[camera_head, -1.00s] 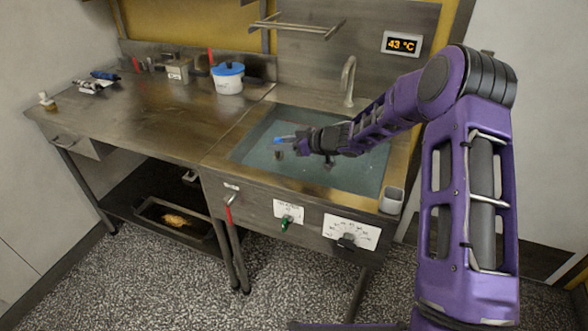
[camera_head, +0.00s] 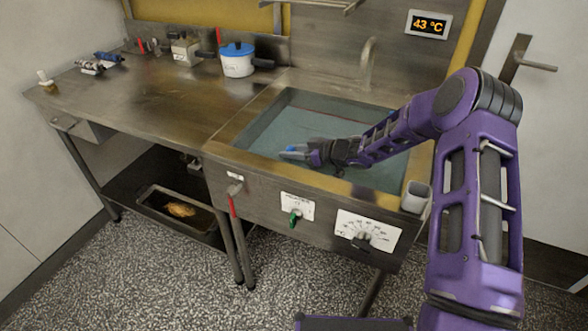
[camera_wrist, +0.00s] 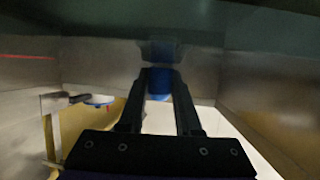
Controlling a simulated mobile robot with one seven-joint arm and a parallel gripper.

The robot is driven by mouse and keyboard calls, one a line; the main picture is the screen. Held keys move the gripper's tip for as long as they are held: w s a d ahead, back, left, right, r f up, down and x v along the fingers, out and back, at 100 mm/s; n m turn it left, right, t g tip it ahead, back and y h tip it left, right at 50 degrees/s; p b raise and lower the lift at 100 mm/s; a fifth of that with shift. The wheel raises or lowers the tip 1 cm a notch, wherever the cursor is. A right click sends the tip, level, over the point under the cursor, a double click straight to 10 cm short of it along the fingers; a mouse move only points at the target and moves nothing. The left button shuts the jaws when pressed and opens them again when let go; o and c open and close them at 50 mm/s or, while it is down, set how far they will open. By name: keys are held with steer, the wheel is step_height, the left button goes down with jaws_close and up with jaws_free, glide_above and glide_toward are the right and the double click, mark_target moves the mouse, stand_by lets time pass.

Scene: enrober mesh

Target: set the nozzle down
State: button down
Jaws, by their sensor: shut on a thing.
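My gripper (camera_head: 308,153) is over the sink basin (camera_head: 222,143), near its front left part. It is shut on a small blue piece (camera_head: 292,149), which appears to be the nozzle. In the wrist view the blue nozzle (camera_wrist: 160,84) sits between the two dark fingers, and a dim blurred shape, perhaps a reflection, shows just beyond it. The nozzle's lower part is not clear, and I cannot tell whether it touches anything. The basin holds a bluish, water-like surface.
A steel worktop (camera_head: 150,98) left of the sink has a wide clear middle. A white pot with a blue lid (camera_head: 237,60) stands at its back, near the tap (camera_head: 367,62). A dark tray (camera_head: 178,213) sits below.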

mark_target(295, 163)
steer(key=shift+f+b, duration=0.35)
steer(key=shift+f, duration=2.05)
steer(key=shift+f, duration=0.3)
steer(key=c, duration=0.6)
jaws_free()
steer(key=shift+r, duration=0.1)
steer(key=shift+r, duration=0.15)
steer(key=shift+d+r, duration=0.2)
steer(key=shift+d, duration=0.05)
steer(key=p+v, duration=0.1)
steer(key=v, duration=0.6)
steer(key=shift+s+f, duration=0.1)
